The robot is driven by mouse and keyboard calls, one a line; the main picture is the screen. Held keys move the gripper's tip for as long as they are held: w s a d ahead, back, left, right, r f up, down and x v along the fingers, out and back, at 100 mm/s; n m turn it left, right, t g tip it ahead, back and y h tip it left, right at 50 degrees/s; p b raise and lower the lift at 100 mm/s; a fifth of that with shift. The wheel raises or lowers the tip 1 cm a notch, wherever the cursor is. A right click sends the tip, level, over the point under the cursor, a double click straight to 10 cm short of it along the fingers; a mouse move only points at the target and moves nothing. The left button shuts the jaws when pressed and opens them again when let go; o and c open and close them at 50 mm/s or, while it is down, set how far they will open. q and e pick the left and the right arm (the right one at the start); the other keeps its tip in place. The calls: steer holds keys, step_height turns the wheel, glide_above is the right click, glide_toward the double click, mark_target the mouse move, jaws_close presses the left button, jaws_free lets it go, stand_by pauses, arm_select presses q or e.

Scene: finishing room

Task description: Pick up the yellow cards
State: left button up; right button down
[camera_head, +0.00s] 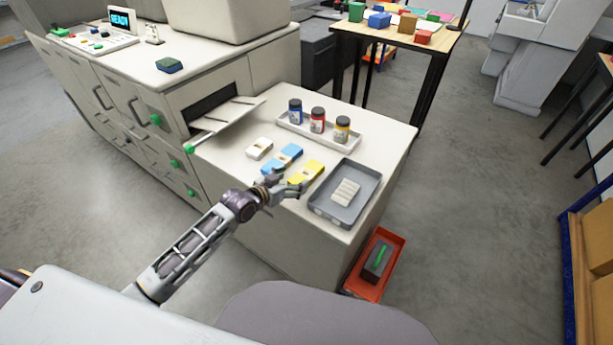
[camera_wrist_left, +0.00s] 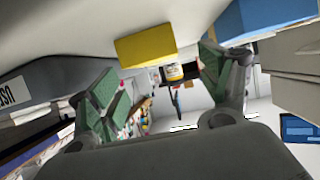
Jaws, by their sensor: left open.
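The yellow cards (camera_head: 311,168) lie as a small stack on the light counter, between the blue cards (camera_head: 283,156) and a grey tray (camera_head: 328,208). My left gripper (camera_head: 289,186) is at the near end of the yellow cards, low over the counter, and partly covers that end. In the left wrist view the yellow cards (camera_wrist_left: 146,47) show ahead, between the open green-padded fingers of the left gripper (camera_wrist_left: 158,64), with nothing held. The blue cards (camera_wrist_left: 265,17) are at the upper right there. My right gripper is not in view.
White cards (camera_head: 259,148) lie left of the blue ones, and a white stack (camera_head: 346,192) is in the grey tray. Blue, red and yellow-labelled jars (camera_head: 317,121) stand in a white tray behind. A red bin (camera_head: 394,241) is on the floor beside the counter.

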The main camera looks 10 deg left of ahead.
mark_target(301, 176)
arm_select(q)
steer(key=shift+w+d, duration=0.1)
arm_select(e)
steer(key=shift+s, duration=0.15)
arm_select(q)
steer(key=shift+x, duration=2.5)
steer(key=shift+d+f, duration=0.1)
steer(key=shift+d, duration=0.1)
steer(key=c, duration=1.2)
step_height(301, 176, up, 10)
steer(key=shift+r+p, duration=0.1)
steer(key=shift+p, duration=0.2)
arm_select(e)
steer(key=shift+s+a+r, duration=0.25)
